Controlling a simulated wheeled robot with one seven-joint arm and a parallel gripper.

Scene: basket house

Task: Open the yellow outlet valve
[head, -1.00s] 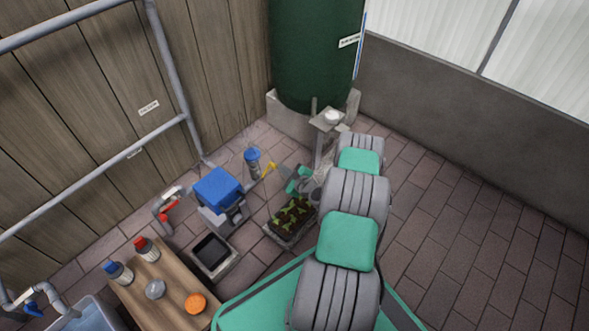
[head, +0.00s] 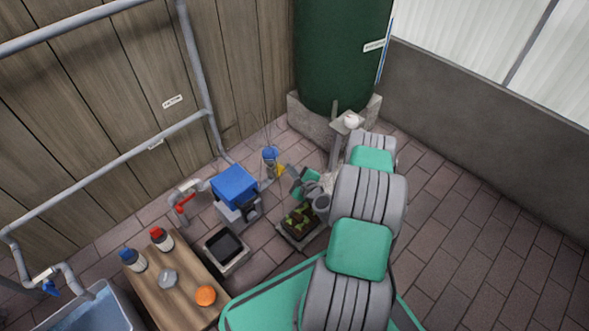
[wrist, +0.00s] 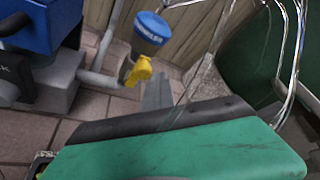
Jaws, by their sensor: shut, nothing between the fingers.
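The yellow outlet valve handle (head: 280,170) sits low beside the blue-capped filter (head: 269,155), at the end of the grey pipe from the blue pump box. In the wrist view the yellow handle (wrist: 138,72) hangs just below the blue cap (wrist: 152,27) and is partly turned toward the camera. My gripper (head: 290,171) is just right of the handle in the head view. In the wrist view its grey fingers (wrist: 157,92) show together, empty, right of and slightly below the handle. Whether they touch it I cannot tell. My green hand casing hides the lower wrist view.
The blue pump box (head: 235,186) and a red-handled pipe valve (head: 184,206) stand left. A seedling tray (head: 283,232) lies under my arm, near a black tray (head: 224,246). A green tank (head: 342,60) stands behind. Paving at the right is clear.

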